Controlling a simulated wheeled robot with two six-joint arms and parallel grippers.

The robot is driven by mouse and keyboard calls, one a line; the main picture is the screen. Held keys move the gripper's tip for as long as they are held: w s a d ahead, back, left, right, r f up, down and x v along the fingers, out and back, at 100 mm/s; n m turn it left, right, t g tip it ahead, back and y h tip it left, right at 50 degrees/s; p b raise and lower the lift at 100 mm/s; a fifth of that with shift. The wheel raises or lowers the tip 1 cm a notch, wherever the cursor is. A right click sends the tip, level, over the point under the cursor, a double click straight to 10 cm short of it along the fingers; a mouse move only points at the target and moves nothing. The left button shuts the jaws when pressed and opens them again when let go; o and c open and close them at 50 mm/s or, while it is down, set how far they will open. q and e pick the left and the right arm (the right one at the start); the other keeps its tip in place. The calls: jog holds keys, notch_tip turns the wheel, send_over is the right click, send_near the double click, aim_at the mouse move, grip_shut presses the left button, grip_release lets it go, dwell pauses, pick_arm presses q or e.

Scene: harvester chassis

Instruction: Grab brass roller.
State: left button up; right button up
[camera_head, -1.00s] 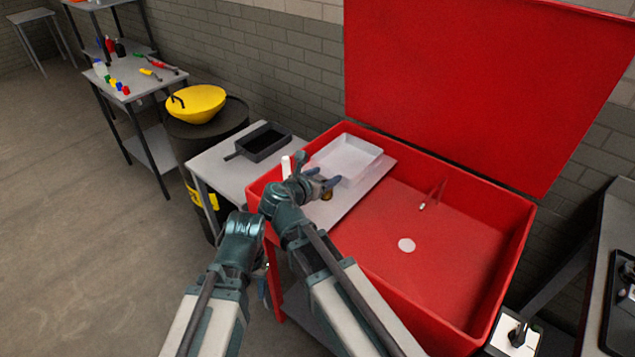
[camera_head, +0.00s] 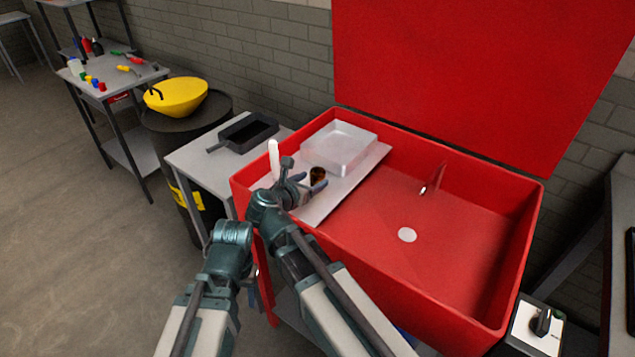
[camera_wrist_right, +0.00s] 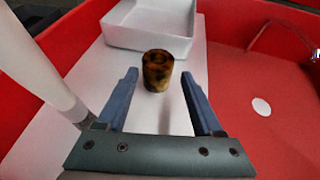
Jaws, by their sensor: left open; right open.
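The brass roller (camera_head: 318,175) is a short, brown-gold cylinder. It stands upright on the white board (camera_head: 345,190) over the left side of the red basin. In the right wrist view, the roller (camera_wrist_right: 158,70) shows just ahead of my right gripper (camera_wrist_right: 159,78), between the lines of its two fingers. Those fingers are apart and empty. In the head view my right gripper (camera_head: 303,178) is low over the board, just left of the roller. My left gripper (camera_head: 252,289) hangs lower left, outside the basin's front edge, open and mostly hidden behind its arm.
A white tray (camera_head: 340,133) sits on the board behind the roller. A white upright rod (camera_head: 274,160) stands left of my right gripper. The red basin (camera_head: 440,235) has clear floor at right. A dark pan (camera_head: 248,132) lies on the side table.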

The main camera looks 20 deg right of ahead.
aim_at(322, 173)
jog(key=shift+b+x, duration=1.35)
jog(key=shift+x, duration=2.5)
jog(key=shift+w+a+r, duration=0.1)
jog(key=shift+a+r, duration=0.05)
jog(key=shift+r, duration=0.05)
grip_shut()
